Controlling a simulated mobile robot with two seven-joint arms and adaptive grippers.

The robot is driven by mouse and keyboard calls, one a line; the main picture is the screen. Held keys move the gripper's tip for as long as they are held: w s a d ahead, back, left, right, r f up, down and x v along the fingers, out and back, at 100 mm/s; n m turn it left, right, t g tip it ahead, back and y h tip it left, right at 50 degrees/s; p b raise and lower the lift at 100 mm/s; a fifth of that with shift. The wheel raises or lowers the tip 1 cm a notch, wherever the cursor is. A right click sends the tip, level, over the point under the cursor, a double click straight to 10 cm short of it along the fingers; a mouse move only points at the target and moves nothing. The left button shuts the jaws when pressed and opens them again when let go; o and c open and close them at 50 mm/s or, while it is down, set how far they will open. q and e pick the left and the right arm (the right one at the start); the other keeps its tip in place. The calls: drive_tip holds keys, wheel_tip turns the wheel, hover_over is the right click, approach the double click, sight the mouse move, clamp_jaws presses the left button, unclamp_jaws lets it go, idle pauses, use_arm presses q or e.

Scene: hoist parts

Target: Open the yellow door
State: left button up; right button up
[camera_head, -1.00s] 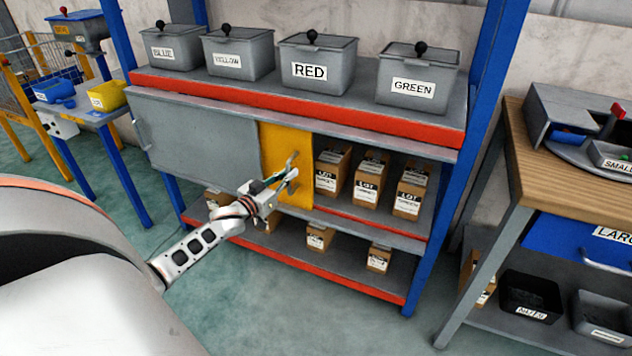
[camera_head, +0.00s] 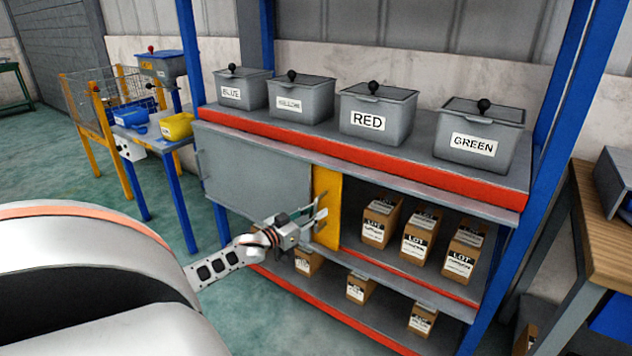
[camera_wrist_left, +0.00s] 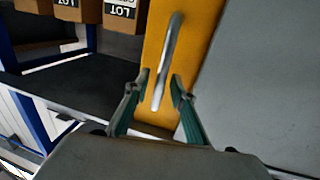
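The yellow door (camera_head: 325,188) is an upright panel in the shelf's middle bay, partly behind the grey door (camera_head: 255,175). In the left wrist view, it (camera_wrist_left: 190,40) carries a vertical metal bar handle (camera_wrist_left: 167,60). My left gripper (camera_head: 321,208) is in front of the yellow door. In the left wrist view, its two green fingers (camera_wrist_left: 158,92) are spread, one on each side of the handle's end, with gaps visible. Whether one finger touches the handle cannot be told. My right gripper is not in view.
Labelled cardboard boxes (camera_head: 420,236) stand in the open bay right of the yellow door. Grey lidded bins (camera_head: 378,105) stand on the top shelf. A blue post (camera_head: 560,170) bounds the shelf at right, near a wooden-topped bench (camera_head: 612,225).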

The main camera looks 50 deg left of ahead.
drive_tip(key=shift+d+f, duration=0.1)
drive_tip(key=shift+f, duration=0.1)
use_arm(q)
drive_tip(key=s+d, duration=0.1)
drive_tip(key=s, duration=1.1)
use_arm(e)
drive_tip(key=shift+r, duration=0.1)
use_arm(q)
drive_tip(key=shift+d, duration=0.1)
idle(0.4)
